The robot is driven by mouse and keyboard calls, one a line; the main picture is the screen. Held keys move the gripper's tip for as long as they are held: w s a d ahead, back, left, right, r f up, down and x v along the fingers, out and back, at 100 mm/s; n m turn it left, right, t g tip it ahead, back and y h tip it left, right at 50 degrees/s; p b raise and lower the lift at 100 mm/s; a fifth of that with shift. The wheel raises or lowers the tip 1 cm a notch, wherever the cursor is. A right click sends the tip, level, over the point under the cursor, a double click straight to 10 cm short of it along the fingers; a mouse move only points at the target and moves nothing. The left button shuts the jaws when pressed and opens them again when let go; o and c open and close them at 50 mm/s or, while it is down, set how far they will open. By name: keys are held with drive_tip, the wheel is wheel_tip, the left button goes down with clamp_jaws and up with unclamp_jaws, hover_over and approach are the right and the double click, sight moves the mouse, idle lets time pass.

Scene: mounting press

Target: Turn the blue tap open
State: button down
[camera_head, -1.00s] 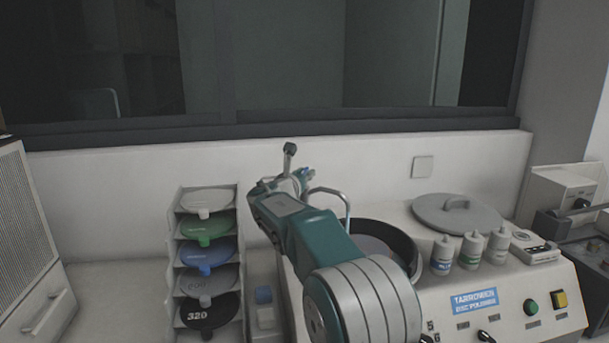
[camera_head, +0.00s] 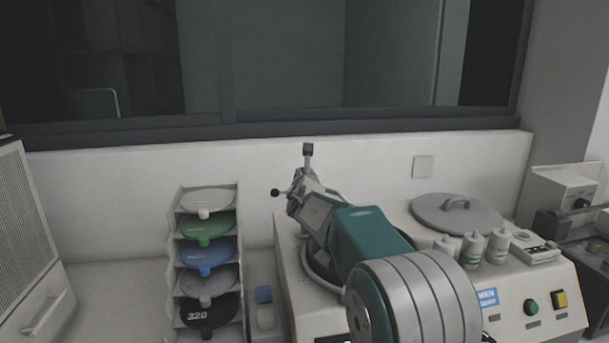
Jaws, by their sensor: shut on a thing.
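My gripper (camera_head: 302,184) is at the back of the disc polishing machine, above its left rear edge, and is shut on the blue tap. The tap's handle is almost wholly hidden behind the gripper, so how far it is turned cannot be seen. A short bit of the silver spout (camera_head: 336,194) shows just right of the gripper. My teal and grey arm crosses the machine from the lower right and covers most of its bowl (camera_head: 312,262).
A grey lid (camera_head: 456,212), several white bottles (camera_head: 472,248) and a small device (camera_head: 534,246) sit on the machine's right. The wall is close behind.

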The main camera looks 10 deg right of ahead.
drive_tip(key=shift+a+y, duration=0.1)
drive_tip(key=shift+y, duration=0.4)
drive_tip(key=c, duration=0.7)
unclamp_jaws()
drive_tip(key=shift+n, duration=0.3)
drive_tip(key=s+a, duration=0.1)
drive_tip(key=s, duration=1.1)
drive_tip(key=shift+a, duration=0.3)
drive_tip(key=shift+f, duration=0.1)
